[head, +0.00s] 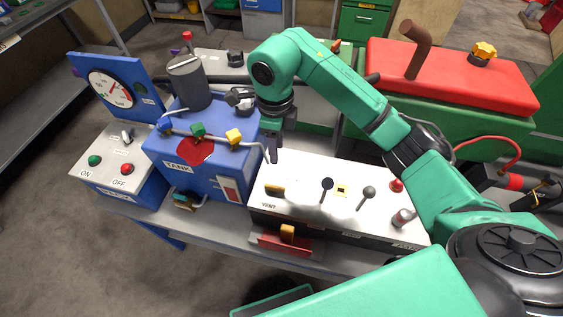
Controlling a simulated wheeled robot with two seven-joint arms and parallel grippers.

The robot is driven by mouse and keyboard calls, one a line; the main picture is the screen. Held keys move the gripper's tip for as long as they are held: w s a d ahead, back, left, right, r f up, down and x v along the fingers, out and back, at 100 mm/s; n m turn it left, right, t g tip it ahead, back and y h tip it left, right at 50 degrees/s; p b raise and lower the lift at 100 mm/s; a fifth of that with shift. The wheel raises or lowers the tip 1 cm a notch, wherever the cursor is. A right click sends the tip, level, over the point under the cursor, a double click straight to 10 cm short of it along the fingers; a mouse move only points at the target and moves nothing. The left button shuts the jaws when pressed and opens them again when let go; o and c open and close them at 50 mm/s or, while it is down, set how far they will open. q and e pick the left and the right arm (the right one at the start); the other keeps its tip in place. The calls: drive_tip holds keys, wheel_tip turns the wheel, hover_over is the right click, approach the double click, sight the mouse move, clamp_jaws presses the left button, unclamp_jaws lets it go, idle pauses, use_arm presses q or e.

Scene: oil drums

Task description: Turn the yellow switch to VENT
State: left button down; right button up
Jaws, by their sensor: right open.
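The yellow switch (275,189) is a small handle near the left end of the white-topped control panel (310,180). The word VENT is printed just in front of it. I cannot tell which setting the switch points to. My right arm reaches in from the right and bends down over the panel's back left corner. My right gripper (271,156) points down, open and empty, just behind and above the switch, apart from it. Its fingers overlap in this view. My left gripper is not in view.
Two dark-knobbed levers (326,184) and a red button (397,185) stand further right on the panel. A blue tank (225,160) with bent pipes stands close on the left. A red-lidded green box (455,85) stands behind right. An orange knob (287,231) sits at the panel's front.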

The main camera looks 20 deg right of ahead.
sight(275, 186)
drive_tip(key=f, duration=0.3)
drive_tip(key=s+a+f, duration=0.1)
drive_tip(key=f, duration=0.3)
drive_tip(key=s+f, duration=0.1)
drive_tip(key=f, duration=0.2)
drive_tip(key=shift+s+a+f, duration=0.1)
drive_tip(key=shift+a+f, duration=0.1)
wheel_tip(275, 186, down, 3)
drive_tip(key=shift+r+p, duration=0.2)
drive_tip(key=shift+p, duration=0.25)
drive_tip(key=shift+f, duration=0.2)
drive_tip(key=shift+a, duration=0.1)
drive_tip(key=shift+c, duration=1.2)
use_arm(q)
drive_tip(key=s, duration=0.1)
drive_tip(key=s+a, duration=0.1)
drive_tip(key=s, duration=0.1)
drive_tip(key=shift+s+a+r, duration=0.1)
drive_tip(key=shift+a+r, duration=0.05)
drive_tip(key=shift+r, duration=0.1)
use_arm(e)
clamp_jaws()
